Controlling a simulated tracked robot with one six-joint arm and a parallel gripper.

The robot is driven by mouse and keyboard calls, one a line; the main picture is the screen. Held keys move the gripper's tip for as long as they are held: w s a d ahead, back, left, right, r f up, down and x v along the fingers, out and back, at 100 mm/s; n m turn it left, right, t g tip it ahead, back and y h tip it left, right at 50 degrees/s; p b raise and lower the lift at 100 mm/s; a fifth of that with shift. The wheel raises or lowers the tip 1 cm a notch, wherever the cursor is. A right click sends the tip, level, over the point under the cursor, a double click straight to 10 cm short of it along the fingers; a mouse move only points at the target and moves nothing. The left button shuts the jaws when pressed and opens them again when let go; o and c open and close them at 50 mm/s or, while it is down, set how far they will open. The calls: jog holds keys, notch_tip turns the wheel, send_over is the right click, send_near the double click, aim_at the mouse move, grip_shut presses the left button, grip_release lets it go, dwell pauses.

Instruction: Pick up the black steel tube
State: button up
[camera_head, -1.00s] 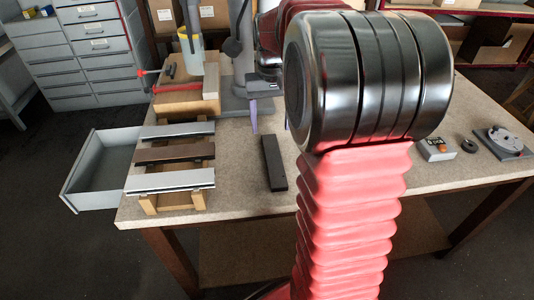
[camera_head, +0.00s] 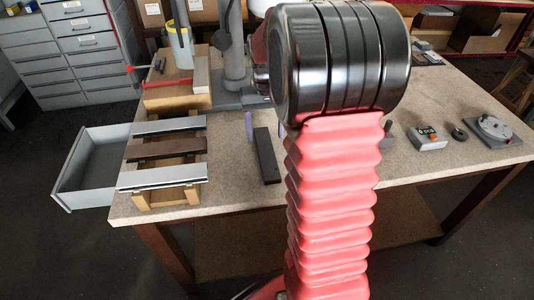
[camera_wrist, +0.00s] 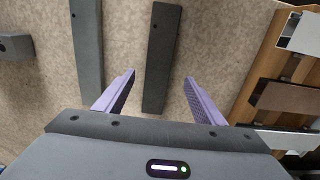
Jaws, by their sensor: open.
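A long dark bar, which looks like the black steel tube (camera_head: 266,155), lies flat on the table between the slatted rack and my arm in the head view. In the wrist view the same bar (camera_wrist: 160,58) lies between the two purple fingers of my gripper (camera_wrist: 159,77), apart from both. My gripper is open and empty; I cannot tell its exact height above the bar.
A second dark grey bar (camera_wrist: 88,45) lies left of the gripper in the wrist view. A wooden rack (camera_head: 146,198) holds several profiles. An open grey drawer (camera_head: 95,165) stands beside the table. A grey control box (camera_head: 428,139), a ring (camera_head: 459,134) and a round fixture (camera_head: 493,129) stand at right.

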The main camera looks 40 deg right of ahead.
aim_at(266, 151)
jog(key=shift+f, duration=1.25)
jog(key=shift+d+f, duration=0.15)
jog(key=shift+f, duration=1.15)
jog(key=shift+d+f, duration=0.1)
jog(key=shift+f, duration=1.2)
jog(key=shift+c, duration=0.3)
jog(key=c, duration=1.5)
